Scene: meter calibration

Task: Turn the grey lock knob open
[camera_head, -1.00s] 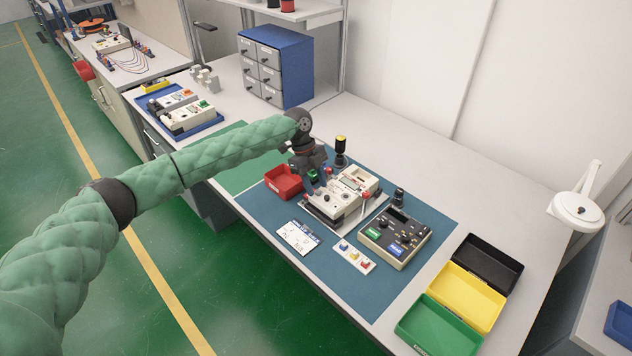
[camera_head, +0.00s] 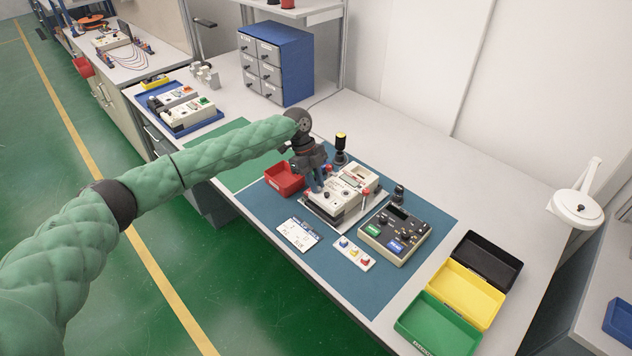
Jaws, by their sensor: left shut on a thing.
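A beige meter (camera_head: 347,199) sits in a holder on the blue-green mat, with red-topped parts at its edges. My left arm comes in from the left, and my left gripper (camera_head: 318,186) points down at the meter's left end. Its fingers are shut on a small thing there. The grey lock knob cannot be made out; the fingers cover that spot. A dark knob shows on the meter's front face. My right gripper is not in view.
A control box (camera_head: 395,236) stands right of the meter, with a three-button strip (camera_head: 354,254) and a printed card (camera_head: 297,235) in front. A yellow-topped post (camera_head: 341,148) stands behind the meter. Black, yellow and green trays lie at right.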

